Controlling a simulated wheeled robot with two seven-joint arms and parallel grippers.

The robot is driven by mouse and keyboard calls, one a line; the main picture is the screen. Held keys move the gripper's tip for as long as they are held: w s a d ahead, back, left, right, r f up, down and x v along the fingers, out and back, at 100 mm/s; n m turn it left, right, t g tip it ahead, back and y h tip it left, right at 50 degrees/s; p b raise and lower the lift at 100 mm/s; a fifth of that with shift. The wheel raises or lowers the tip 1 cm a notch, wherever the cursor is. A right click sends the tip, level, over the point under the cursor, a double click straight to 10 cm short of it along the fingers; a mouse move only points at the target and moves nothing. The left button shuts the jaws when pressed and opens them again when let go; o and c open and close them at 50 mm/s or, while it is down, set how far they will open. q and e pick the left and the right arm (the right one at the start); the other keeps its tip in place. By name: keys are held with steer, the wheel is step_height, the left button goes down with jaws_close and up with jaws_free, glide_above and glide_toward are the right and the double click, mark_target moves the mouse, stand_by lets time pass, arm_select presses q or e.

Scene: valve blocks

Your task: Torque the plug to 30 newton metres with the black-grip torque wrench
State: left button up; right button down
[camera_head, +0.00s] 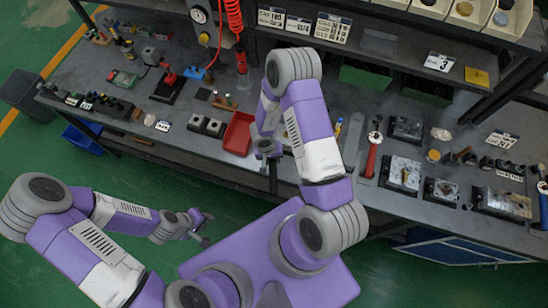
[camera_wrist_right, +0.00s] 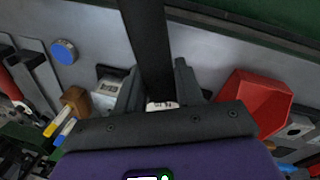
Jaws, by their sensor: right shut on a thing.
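My right gripper (camera_head: 268,150) is over the front part of the bench, beside the red tray. In the right wrist view, its fingers (camera_wrist_right: 158,92) are closed on a long dark bar (camera_wrist_right: 146,40), likely the black-grip torque wrench; its far end is out of frame. In the head view the dark bar (camera_head: 273,178) shows below the gripper. A small white label shows between the fingers. My left gripper (camera_head: 206,228) is open and empty over the green floor. Metal valve blocks (camera_head: 404,173) lie at the right of the bench; I cannot make out the plug.
A red tray (camera_head: 238,133) stands left of my right gripper. A red-handled tool (camera_head: 371,154) lies right of my right arm. A red coiled hose (camera_head: 235,18) hangs at the back. Bins (camera_head: 464,9) stand on the shelf. A blue cart (camera_head: 460,250) is under the bench's front.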

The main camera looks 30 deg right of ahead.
steer(key=shift+w+a+m, duration=0.65)
steer(key=shift+a+m, duration=0.25)
steer(key=shift+a, duration=0.1)
steer(key=shift+w+a, duration=0.1)
steer(key=shift+w, duration=0.05)
steer(key=shift+w+a+m, duration=0.7)
steer(key=shift+a+m, duration=0.05)
steer(key=shift+m, duration=0.15)
steer(key=shift+w+a+m+g+y, duration=0.3)
steer(key=shift+w+a+m, duration=0.5)
steer(key=shift+w+m, duration=0.15)
steer(key=shift+s+d+n, duration=0.8)
steer(key=shift+s+n, duration=0.15)
